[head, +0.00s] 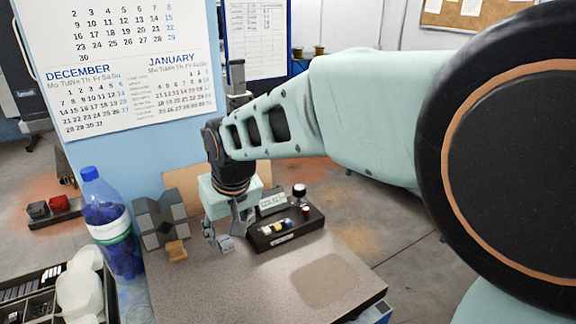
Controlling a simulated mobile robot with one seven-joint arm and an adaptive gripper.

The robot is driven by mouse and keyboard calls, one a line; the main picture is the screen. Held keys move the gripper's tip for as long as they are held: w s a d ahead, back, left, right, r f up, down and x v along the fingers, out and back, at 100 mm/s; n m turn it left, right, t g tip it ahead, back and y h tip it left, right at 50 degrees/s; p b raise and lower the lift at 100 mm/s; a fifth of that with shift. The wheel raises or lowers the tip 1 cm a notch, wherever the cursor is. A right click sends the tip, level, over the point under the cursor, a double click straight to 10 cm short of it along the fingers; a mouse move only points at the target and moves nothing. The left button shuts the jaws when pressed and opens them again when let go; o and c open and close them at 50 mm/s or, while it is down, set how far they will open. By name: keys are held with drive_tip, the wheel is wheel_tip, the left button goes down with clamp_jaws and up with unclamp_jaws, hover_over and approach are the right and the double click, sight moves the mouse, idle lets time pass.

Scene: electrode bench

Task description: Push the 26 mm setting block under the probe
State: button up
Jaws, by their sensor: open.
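My gripper (222,232) points down over the bench, at the left of a black rack. Its fingers are open, partly hidden by the hand and small in view. A small grey block (226,244) sits by the fingertips; I cannot tell whether they touch it, or whether it is the 26 mm setting block. The black rack (262,245) carries several small coloured pieces and a label too small to read. A grey upright column (237,76) rises behind my arm. I cannot make out the probe tip; my arm and hand cover that area.
A dark V-shaped block (153,226) and a small tan block (177,250) stand left of my gripper. A blue bottle (118,245) stands at the bench's left edge. The bench top (245,292) is clear in front.

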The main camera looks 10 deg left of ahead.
sight(226, 242)
drive_tip(key=x, duration=0.5)
drive_tip(key=shift+c, duration=0.4)
clamp_jaws()
drive_tip(key=shift+o, duration=0.4)
unclamp_jaws()
